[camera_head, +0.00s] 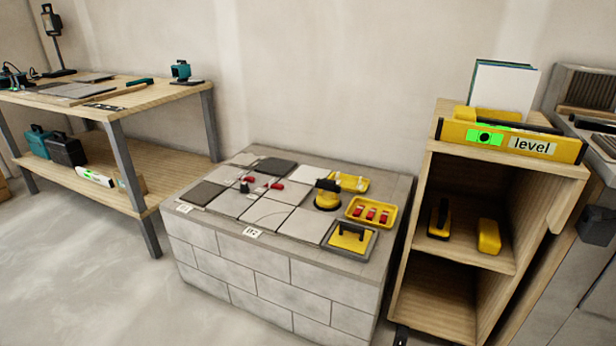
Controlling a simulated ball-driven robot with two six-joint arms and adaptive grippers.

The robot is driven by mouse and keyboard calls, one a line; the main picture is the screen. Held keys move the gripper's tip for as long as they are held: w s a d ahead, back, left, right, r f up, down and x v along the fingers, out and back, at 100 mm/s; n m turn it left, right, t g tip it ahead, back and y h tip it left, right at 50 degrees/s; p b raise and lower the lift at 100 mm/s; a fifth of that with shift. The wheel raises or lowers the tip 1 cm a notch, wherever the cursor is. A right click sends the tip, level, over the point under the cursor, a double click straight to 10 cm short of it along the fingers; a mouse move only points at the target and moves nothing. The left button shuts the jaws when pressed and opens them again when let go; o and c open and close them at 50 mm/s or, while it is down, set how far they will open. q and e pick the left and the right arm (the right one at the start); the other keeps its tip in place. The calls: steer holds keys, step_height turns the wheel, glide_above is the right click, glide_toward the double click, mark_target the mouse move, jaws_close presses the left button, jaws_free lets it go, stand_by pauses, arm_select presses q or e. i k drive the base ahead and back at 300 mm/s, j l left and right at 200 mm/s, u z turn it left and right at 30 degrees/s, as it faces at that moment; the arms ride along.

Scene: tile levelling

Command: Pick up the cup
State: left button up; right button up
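No drinking cup shows. A round yellow tool (328,197) with a black top and a dark round base stands on the tiled top of the block plinth (270,275), right of its middle; it looks like a suction cup, but it is too small to be sure. A yellow pad (347,241) with a black handle lies on a grey square in the plinth's front right corner. Neither of my grippers is in view.
Small red clips lie on the tiles. A wooden shelf (470,262) with a yellow level (500,140) stands at right, a workbench (165,95) at left. Floor at left is clear.

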mark_target(325, 201)
steer(key=z, duration=1.65)
steer(key=u, duration=1.55)
steer(key=i+j+z, duration=0.25)
steer(key=i+j, duration=0.8)
steer(key=i, duration=0.1)
